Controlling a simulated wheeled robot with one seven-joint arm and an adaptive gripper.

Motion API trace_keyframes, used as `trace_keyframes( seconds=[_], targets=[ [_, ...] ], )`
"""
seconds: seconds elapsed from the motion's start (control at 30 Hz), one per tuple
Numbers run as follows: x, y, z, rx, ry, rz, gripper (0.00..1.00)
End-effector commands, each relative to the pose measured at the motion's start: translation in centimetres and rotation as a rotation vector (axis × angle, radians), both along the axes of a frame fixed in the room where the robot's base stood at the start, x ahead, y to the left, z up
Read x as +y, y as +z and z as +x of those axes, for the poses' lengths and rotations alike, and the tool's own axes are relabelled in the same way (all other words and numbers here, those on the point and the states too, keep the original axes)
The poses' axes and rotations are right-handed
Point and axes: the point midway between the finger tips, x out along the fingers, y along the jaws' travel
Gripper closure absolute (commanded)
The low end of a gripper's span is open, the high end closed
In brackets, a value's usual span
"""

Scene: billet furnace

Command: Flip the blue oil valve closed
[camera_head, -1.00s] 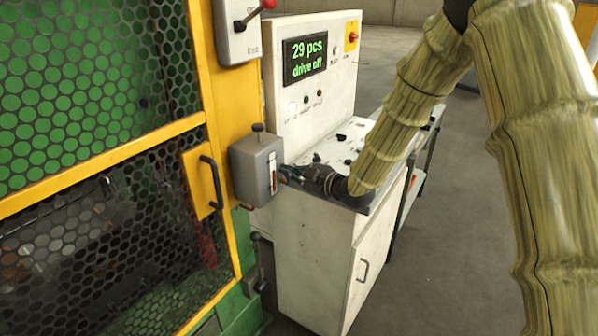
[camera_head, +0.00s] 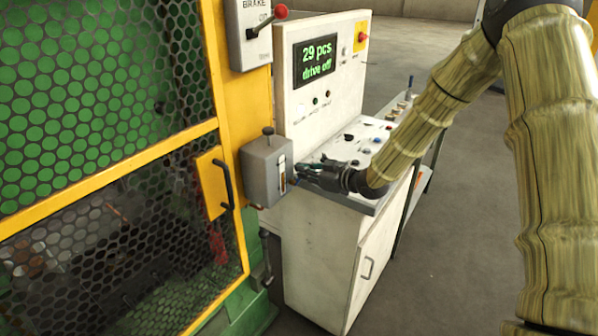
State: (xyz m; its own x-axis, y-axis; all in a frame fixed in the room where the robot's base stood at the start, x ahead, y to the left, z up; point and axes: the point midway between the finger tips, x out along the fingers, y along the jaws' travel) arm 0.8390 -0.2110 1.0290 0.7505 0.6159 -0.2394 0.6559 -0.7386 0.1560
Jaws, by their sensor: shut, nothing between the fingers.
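A grey oil box (camera_head: 262,172) with a knob on top and an upright amber sight gauge (camera_head: 283,178) is mounted on the yellow machine post. My gripper (camera_head: 302,172) is just right of the box, at about gauge height, in front of the white cabinet. It is small in the picture and its fingers look shut and empty. A tiny bluish spot (camera_head: 296,182) shows by the fingertips at the box's right edge. It may be the blue valve's handle; its position cannot be read, and I cannot tell whether the fingers touch it.
A white control cabinet (camera_head: 325,262) with a display reading "29 pcs drive off" (camera_head: 315,59) stands right behind my gripper. A brake box with a red-knobbed lever (camera_head: 281,12) is above. A yellow-framed mesh guard (camera_head: 110,170) fills the left. Floor at right is clear.

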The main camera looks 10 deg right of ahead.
Motion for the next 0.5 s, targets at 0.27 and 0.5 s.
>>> trace_keyframes(
  seconds=[0.27,0.5],
  targets=[
    [0.9,3.1,-0.2,0.000,0.006,0.000,1.00],
    [0.1,4.0,-1.7,0.001,0.006,0.003,1.00]
  ],
)
